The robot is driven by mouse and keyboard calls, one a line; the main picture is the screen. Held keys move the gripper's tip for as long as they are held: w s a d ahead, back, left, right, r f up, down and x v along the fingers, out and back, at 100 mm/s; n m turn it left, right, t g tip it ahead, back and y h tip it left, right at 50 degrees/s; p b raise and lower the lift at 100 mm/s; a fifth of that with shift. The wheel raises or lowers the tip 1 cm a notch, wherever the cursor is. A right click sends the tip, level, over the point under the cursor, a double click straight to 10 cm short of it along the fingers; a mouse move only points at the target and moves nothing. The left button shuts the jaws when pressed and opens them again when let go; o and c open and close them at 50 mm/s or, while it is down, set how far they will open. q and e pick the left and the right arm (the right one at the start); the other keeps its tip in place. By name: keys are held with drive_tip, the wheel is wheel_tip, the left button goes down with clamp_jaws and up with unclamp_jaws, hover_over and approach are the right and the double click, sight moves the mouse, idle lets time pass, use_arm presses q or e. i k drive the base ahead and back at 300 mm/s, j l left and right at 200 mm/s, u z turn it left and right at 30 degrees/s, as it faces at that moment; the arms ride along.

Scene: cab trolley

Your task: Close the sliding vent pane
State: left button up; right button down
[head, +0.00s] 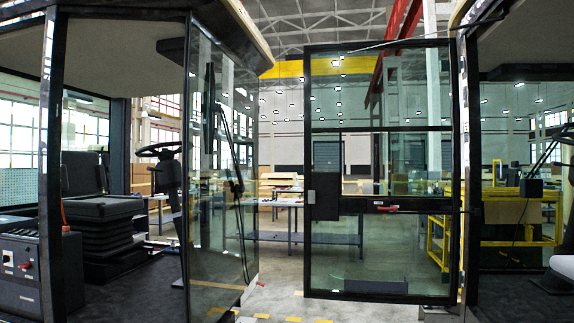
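A tall glazed cab door (380,262) with a black frame stands in the middle of the head view. A horizontal black bar (380,129) crosses its upper half. Below that bar is the vent window area (362,160), with a thin dark upright (340,162) near its left side. Clear glass makes it hard to tell the sliding pane's edges or how far it is open. A red handle (388,209) sits on the dark rail below, and a black lock box (325,203) is at the left. Neither of my grippers is in view.
A cab with a seat (85,195), steering wheel (158,150) and large glass side (215,180) fills the left. Another cab part (520,72) is at the right edge. A workbench (300,238) and yellow trolley (510,215) stand behind. Floor shows between cab and door.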

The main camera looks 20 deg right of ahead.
sight(400, 159)
drive_tip(key=u, duration=2.7)
drive_tip(key=l+u, duration=0.15)
drive_tip(key=u, duration=0.35)
drive_tip(key=k+l+u, duration=0.1)
drive_tip(key=u, duration=0.4)
drive_tip(key=k+u, duration=0.1)
drive_tip(key=u, duration=0.4)
drive_tip(key=k+l+u, duration=0.1)
drive_tip(key=u, duration=0.35)
drive_tip(key=k+l+z, duration=0.15)
drive_tip(key=k, duration=1.9)
drive_tip(key=k+z, duration=0.25)
drive_tip(key=z, duration=0.25)
drive_tip(key=k+z, duration=0.25)
drive_tip(key=z, duration=0.25)
drive_tip(key=k+l+z, duration=0.15)
drive_tip(key=z, duration=0.35)
drive_tip(key=k+l+z, duration=0.2)
drive_tip(key=z, duration=0.3)
drive_tip(key=k+l, duration=0.05)
